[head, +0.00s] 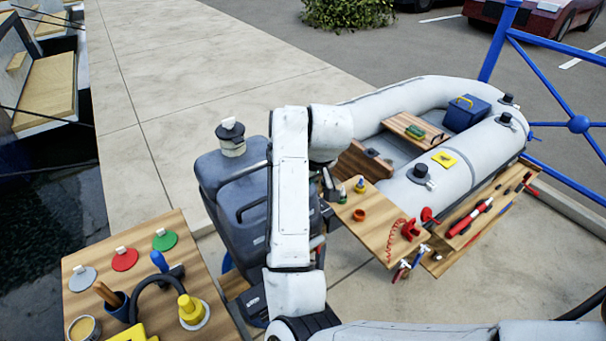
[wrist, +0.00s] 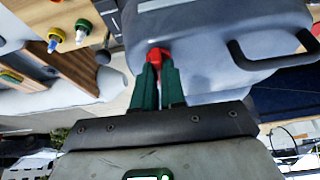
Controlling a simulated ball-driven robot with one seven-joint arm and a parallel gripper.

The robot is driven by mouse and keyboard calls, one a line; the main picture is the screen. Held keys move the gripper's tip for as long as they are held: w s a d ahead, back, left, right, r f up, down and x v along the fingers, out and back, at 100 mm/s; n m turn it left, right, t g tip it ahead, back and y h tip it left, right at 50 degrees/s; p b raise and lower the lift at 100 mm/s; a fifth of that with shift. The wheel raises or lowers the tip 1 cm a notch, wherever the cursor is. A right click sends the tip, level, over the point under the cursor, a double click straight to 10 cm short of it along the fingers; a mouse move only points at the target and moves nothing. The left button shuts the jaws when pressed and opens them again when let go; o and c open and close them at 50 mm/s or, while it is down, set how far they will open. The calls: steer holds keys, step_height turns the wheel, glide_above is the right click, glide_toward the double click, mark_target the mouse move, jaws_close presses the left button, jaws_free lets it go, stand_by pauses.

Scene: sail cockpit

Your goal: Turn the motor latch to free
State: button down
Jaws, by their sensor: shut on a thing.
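The outboard motor (head: 228,188) stands left of my arm in the head view, with a dark blue-grey cowl and a black handle. In the wrist view the motor's cowl (wrist: 205,40) fills the upper middle. My gripper (wrist: 160,62) has green fingers closed together on a small red latch (wrist: 159,54) at the edge of the cowl. Only the red tip of the latch shows between and above the fingertips. Its lettering or position marks cannot be seen. In the head view my arm covers the latch and most of my gripper.
A grey inflatable boat (head: 470,160) lies right of my arm, with a wooden shelf (head: 383,232) beside it. A wooden table (head: 142,262) with coloured discs and a yellow fitting (head: 190,308) stands front left. Blue railing (head: 577,124) is at right. Pavement behind the motor is clear.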

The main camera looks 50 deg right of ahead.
stand_by(0.4)
steer(key=c, duration=1.2)
jaws_free()
steer(key=shift+r, duration=0.1)
steer(key=p+v, duration=0.4)
steer(key=v, duration=0.6)
steer(key=shift+r, duration=0.25)
steer(key=shift+s+d, duration=0.1)
steer(key=shift+s, duration=0.05)
